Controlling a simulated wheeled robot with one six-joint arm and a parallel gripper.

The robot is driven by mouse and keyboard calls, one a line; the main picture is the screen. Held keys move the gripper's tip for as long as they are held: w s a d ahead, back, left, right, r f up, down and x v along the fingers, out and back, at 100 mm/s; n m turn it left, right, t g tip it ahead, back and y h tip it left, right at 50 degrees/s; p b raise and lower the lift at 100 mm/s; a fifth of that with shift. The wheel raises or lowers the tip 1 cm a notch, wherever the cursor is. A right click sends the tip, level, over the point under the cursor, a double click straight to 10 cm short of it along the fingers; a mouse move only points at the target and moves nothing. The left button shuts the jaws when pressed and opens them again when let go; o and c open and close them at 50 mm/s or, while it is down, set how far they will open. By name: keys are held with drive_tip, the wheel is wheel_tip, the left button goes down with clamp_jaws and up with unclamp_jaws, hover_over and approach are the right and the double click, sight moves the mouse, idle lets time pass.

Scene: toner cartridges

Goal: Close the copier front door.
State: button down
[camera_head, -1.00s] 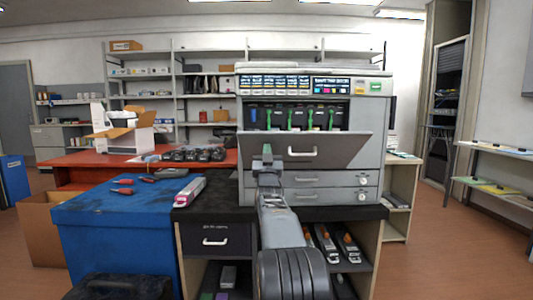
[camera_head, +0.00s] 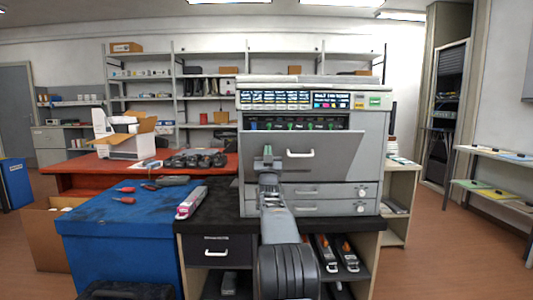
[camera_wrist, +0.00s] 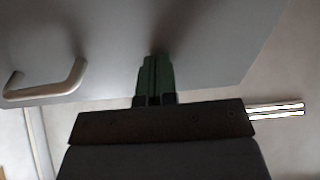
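The copier (camera_head: 375,150) stands on a black-topped cabinet. Its grey front door (camera_head: 335,165) is tilted up and partly open; the tops of the toner slots (camera_head: 300,124) show above its upper edge. The door has a white handle (camera_head: 300,153). My gripper (camera_head: 267,154) is at the left part of the door's outer face, left of the handle. In the wrist view the door (camera_wrist: 205,40) fills the upper area, with its handle (camera_wrist: 50,85) at left. The fingers (camera_wrist: 155,72) are together and empty, at the door's face; contact is hard to tell.
A toner cartridge (camera_head: 191,202) lies on the black top left of the copier. Two drawers (camera_head: 320,190) sit below the door. A low shelf under the top holds more cartridges (camera_head: 326,253).

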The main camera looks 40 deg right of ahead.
drive_tip(key=p+x, duration=0.5)
drive_tip(key=p, duration=0.1)
drive_tip(key=shift+w+d+p, duration=0.2)
drive_tip(key=shift+w+p, duration=0.05)
drive_tip(key=shift+p, duration=0.1)
drive_tip(key=shift+w+d+p, duration=0.25)
drive_tip(key=shift+w+p, duration=0.1)
drive_tip(key=shift+p, duration=0.2)
drive_tip(key=shift+f, duration=0.1)
